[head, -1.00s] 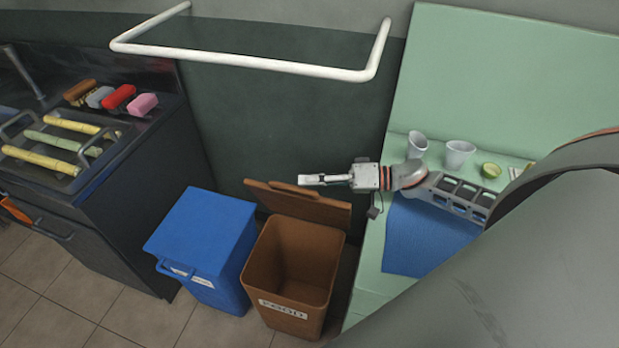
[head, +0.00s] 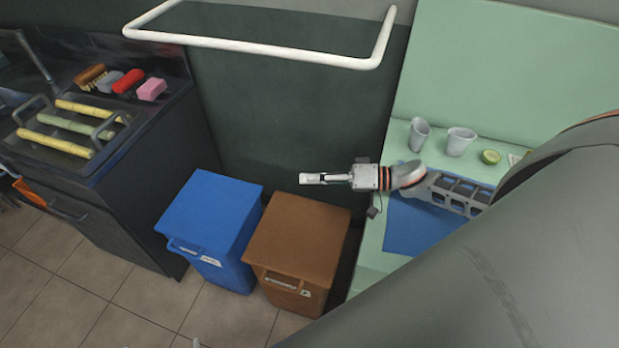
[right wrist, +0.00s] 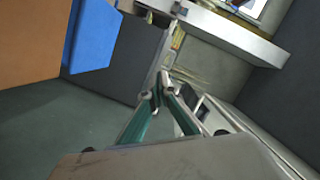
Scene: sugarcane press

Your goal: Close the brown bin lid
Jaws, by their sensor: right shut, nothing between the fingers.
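The brown bin (head: 281,285) stands on the tiled floor with its lid (head: 297,237) down flat over the top, so its inside is hidden. A label and a handle show at its front. A brown surface, likely the bin, fills the upper left of the right wrist view (right wrist: 28,45). My right gripper (head: 304,178) is shut and empty, above and behind the lid's back edge and apart from it in the head view. Its fingers also show in the right wrist view (right wrist: 160,88). My left gripper is not in view.
A blue bin (head: 207,215) with its lid down stands just left of the brown one. A pale green counter (head: 375,245) with cups is close on the right. A dark sink unit (head: 140,200) stands at the left. A white rail (head: 250,46) is on the back wall.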

